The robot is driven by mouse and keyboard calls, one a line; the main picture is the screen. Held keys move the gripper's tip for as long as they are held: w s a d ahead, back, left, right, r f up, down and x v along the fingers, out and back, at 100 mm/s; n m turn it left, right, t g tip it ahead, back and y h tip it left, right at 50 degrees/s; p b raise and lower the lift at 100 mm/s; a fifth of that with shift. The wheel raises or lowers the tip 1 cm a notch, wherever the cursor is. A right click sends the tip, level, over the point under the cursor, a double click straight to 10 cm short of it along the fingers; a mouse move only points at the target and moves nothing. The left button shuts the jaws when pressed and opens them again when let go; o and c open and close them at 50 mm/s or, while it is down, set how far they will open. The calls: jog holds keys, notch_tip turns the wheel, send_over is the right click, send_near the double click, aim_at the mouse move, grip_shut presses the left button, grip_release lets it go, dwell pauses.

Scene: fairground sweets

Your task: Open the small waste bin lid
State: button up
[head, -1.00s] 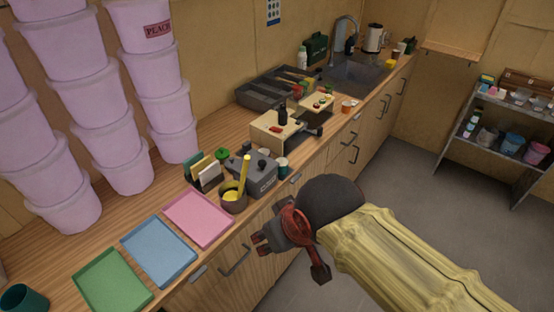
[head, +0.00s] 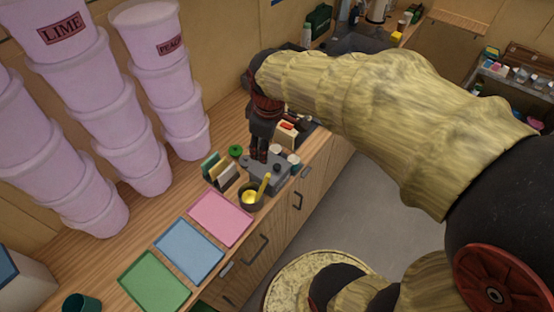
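No thing in the head view is clearly marked as the small waste bin. A grey box (head: 282,178) with dark knobs on top stands on the wooden counter, and it may be the bin. My gripper (head: 259,156) points down at the back left part of the grey box's top. I cannot tell whether it touches the box. Its fingers are small and dark here, and whether they are open or shut does not show clearly. My arm hides part of the counter behind.
A dark pot (head: 251,199) with yellow contents and a yellow handle stands in front of the box. Pink (head: 221,218), blue (head: 189,250) and green (head: 155,282) trays lie nearer. Tall stacks of pink tubs (head: 128,165) stand left. A teal cup (head: 82,303) is at lower left.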

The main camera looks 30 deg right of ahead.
aim_at(277, 166)
jog(key=w+d+f+n, duration=0.2)
jog(key=f, duration=0.2)
jog(key=w+d+f+n+g, duration=0.1)
jog(key=w+d+f, duration=0.1)
jog(key=d+f, duration=0.1)
jog(key=w+d+f+n+g, duration=0.1)
jog(key=w+d+f+n, duration=0.1)
jog(key=f, duration=0.4)
jog(key=shift+d+n, duration=0.3)
jog(key=shift+d, duration=0.1)
jog(key=shift+g, duration=0.3)
jog(key=shift+d+f, duration=0.15)
jog(key=shift+f, duration=4.15)
jog(key=c, duration=0.3)
grip_shut()
